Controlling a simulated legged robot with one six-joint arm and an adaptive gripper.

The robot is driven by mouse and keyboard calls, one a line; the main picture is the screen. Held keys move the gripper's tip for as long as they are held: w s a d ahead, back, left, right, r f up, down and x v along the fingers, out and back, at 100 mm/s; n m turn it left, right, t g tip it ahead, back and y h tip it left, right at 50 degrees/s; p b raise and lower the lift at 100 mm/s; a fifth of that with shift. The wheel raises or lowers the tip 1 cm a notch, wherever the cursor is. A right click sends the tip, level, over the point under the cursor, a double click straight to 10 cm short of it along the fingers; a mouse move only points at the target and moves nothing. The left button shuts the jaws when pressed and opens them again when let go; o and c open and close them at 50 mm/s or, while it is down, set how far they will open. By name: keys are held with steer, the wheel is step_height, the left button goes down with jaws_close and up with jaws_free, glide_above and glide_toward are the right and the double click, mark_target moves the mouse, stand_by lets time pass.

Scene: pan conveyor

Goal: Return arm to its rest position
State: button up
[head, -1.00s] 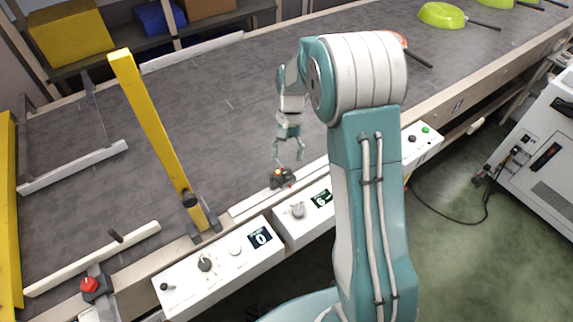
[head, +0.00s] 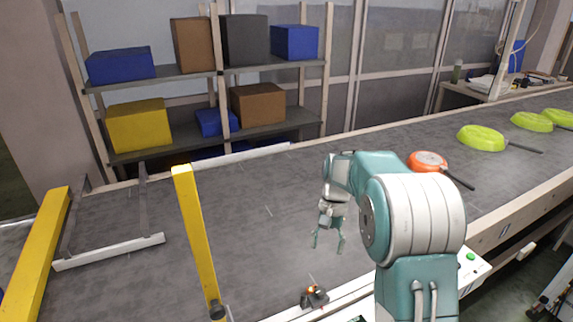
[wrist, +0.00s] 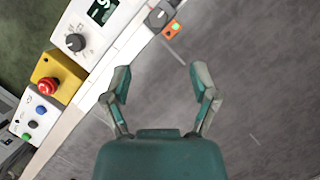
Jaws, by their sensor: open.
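My gripper (head: 328,240) hangs over the grey conveyor belt (head: 260,225) in the head view, fingers pointing down. In the wrist view my gripper (wrist: 163,85) shows its two fingers spread apart with nothing between them, above the bare belt. My teal and white arm is bent, with its large shoulder joint at the right of the head view.
An orange pan (head: 428,160) and several green pans (head: 482,138) lie on the belt at the right. A yellow post (head: 198,240) stands at the left. A small sensor (head: 314,294) sits on the near edge. A shelf (head: 262,130) with boxes stands behind.

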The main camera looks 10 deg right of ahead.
steer(key=s+a+r+n+t+h, duration=0.1)
steer(key=s+a+r+n+t, duration=0.15)
steer(key=s+r+t, duration=0.9)
steer(key=s+r+n+g, duration=0.1)
steer(key=s+n+g, duration=0.1)
steer(key=s, duration=1.2)
steer(key=shift+d+r+h, duration=0.25)
steer(key=shift+h, duration=0.15)
